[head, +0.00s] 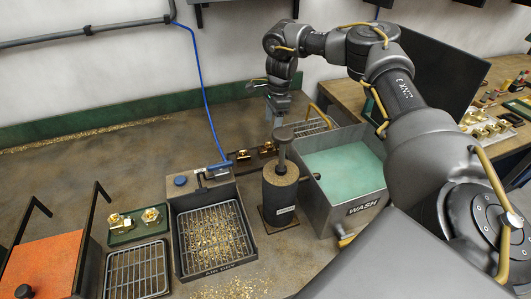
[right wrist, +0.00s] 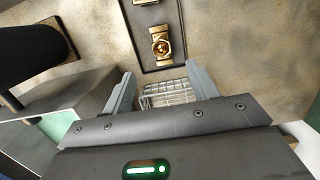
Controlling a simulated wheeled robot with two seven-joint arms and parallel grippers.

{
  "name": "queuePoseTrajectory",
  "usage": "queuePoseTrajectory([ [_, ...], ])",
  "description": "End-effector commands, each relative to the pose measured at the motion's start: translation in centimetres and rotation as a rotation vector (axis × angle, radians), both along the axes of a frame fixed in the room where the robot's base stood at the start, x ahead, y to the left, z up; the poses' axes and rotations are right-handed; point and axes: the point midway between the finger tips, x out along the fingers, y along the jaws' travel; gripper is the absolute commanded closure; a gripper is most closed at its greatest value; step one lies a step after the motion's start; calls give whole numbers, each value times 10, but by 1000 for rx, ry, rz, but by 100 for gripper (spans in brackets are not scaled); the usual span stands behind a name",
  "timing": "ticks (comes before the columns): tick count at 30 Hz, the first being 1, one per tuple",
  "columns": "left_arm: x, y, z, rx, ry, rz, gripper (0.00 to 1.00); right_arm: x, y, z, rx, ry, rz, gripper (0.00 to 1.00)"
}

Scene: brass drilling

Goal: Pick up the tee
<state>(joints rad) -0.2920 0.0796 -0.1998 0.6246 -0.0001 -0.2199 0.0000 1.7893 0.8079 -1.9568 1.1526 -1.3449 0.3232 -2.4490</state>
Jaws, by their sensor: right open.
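Two small brass fittings, one at the left (head: 243,154) and one at the right (head: 267,148), sit on a dark tray behind the black cylinder. In the right wrist view, a brass fitting (right wrist: 160,42) lies on the dark tray (right wrist: 148,62), ahead of the fingers. I cannot tell which piece is the tee. My right gripper (head: 278,115) is open and empty above the back of the bench; in the right wrist view its two fingers (right wrist: 162,92) stand apart. My left gripper is out of view.
A black cylinder (head: 280,200) with a plunger stands beside the WASH tank (head: 344,211). The AIR DRY basket (head: 213,268) holds brass bits. A green tray (head: 137,234) with brass fittings lies to the left. A wire rack (right wrist: 168,97) shows between my fingers.

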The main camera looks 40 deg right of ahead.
Motion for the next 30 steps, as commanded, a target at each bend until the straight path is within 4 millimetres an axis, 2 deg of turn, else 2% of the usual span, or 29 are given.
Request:
queuePoseTrajectory([
  [6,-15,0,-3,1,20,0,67,1,1,-5,0,1,3,41],
  [16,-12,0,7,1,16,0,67,2,6,-50,-1,3,2,41],
  [26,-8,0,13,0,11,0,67,3,7,-64,-1,3,2,41],
  [30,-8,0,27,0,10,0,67,2,8,-83,-1,5,3,41],
])
